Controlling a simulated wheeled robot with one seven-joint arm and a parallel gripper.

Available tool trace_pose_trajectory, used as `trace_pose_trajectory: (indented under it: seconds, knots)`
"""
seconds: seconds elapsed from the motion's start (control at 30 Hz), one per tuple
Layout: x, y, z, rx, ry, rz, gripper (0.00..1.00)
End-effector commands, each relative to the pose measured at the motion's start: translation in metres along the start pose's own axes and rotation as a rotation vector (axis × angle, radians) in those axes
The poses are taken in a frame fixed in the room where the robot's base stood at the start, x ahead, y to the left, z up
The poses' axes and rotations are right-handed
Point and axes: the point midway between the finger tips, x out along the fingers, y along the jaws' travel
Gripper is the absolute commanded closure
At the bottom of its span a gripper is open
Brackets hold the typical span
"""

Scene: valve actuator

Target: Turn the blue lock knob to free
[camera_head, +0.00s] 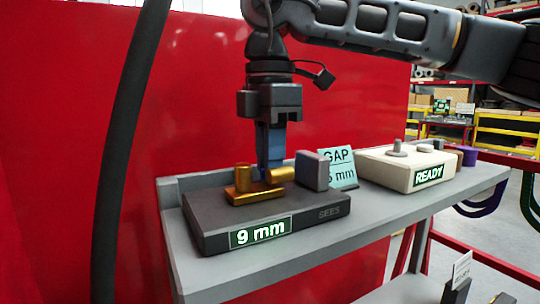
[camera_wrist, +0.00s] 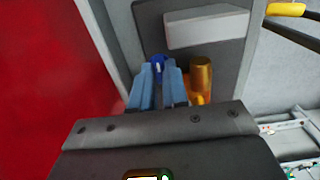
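The dark-blue lock knob (camera_wrist: 157,61) shows in the wrist view just at and between the tips of my two light-blue fingers. In the head view only a small bit of blue shows low by the fingertips, among the gold parts. My gripper (camera_head: 270,166) points straight down over the dark grey device (camera_head: 215,220), its tips down at the gold fitting (camera_head: 246,180). In the wrist view a gap shows between the fingers of my gripper (camera_wrist: 159,72). Whether they touch the knob cannot be seen.
A grey block (camera_head: 312,170) stands on the device right of the fingers. A gap card (camera_head: 340,167) stands behind it. A cream box (camera_head: 405,168) reading "READY" sits farther right on the grey shelf (camera_head: 300,256). A red panel (camera_head: 80,120) rises behind.

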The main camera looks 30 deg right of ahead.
Motion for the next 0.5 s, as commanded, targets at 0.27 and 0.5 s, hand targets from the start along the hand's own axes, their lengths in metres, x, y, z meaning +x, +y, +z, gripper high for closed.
trace_pose_trajectory:
  seconds: [0.27, 0.5]
  knots:
    - [-0.0003, 0.0001, -0.0001, 0.000, 0.000, 0.000, 1.00]
    - [0.0002, 0.0002, 0.0000, -0.013, 0.000, 0.001, 1.00]
